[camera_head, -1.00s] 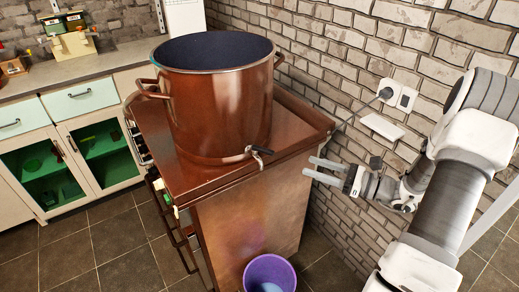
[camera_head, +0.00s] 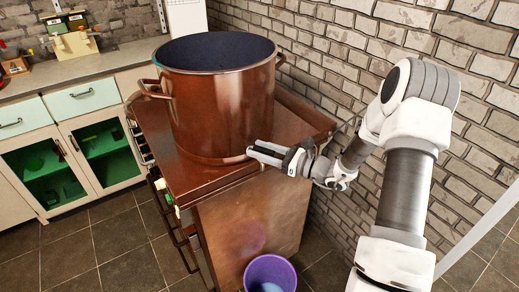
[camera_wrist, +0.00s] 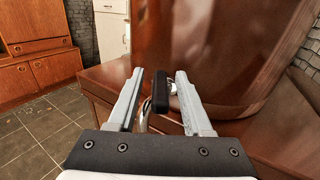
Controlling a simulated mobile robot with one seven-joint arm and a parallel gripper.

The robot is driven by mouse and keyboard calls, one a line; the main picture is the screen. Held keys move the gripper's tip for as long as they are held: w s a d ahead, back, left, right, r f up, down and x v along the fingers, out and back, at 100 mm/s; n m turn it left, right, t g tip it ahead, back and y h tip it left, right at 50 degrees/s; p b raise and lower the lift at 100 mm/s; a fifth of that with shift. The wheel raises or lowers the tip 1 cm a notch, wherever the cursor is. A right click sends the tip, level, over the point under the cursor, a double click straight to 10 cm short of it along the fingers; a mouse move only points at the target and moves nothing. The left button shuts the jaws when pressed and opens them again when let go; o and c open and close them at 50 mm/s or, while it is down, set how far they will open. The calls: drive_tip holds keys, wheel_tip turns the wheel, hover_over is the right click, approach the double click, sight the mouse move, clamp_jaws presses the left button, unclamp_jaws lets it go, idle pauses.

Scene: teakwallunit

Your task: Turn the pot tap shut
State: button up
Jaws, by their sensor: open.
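A large copper-brown pot (camera_head: 222,105) stands on a brown cabinet (camera_head: 225,185) in the head view. Its tap (camera_wrist: 160,92) shows in the wrist view, with a black lever and a metal spout low on the pot's side. My gripper (camera_head: 252,154) is open at the pot's lower front and hides the tap in the head view. In the wrist view the fingers of my gripper (camera_wrist: 157,90) lie either side of the black lever, with a gap visible on both sides. I cannot tell whether the tap is open or shut.
A purple bucket (camera_head: 270,273) stands on the floor below the tap side of the cabinet. A brick wall (camera_head: 345,65) runs along the right. A counter with green-lined cupboards (camera_head: 100,140) stands at the left. Tiled floor (camera_head: 120,250) lies open in front.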

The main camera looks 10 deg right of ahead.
drive_tip(key=shift+w+a, duration=0.1)
drive_tip(key=shift+a, duration=0.1)
clamp_jaws()
